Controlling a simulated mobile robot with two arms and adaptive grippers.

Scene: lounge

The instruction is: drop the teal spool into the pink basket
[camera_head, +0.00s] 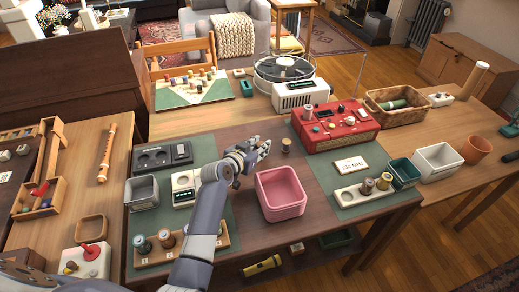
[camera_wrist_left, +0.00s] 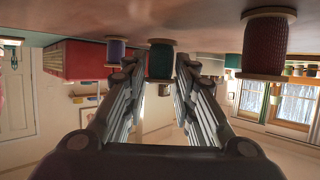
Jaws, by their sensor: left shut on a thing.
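The pink basket (camera_head: 280,208) stands empty at the front middle of the dark table. My left gripper (camera_head: 264,149) is low over the table, behind and a little left of the basket. In the left wrist view, the teal spool (camera_wrist_left: 160,62) shows between the fingertips (camera_wrist_left: 160,72), and the gripper is shut on it. In the head view the fingers hide most or all of the held spool. My right gripper is not in view.
A small tan-topped spool (camera_head: 286,144) stands just beyond the fingertips. A maroon spool (camera_wrist_left: 269,48) and a purple spool (camera_wrist_left: 115,49) show in the wrist view.

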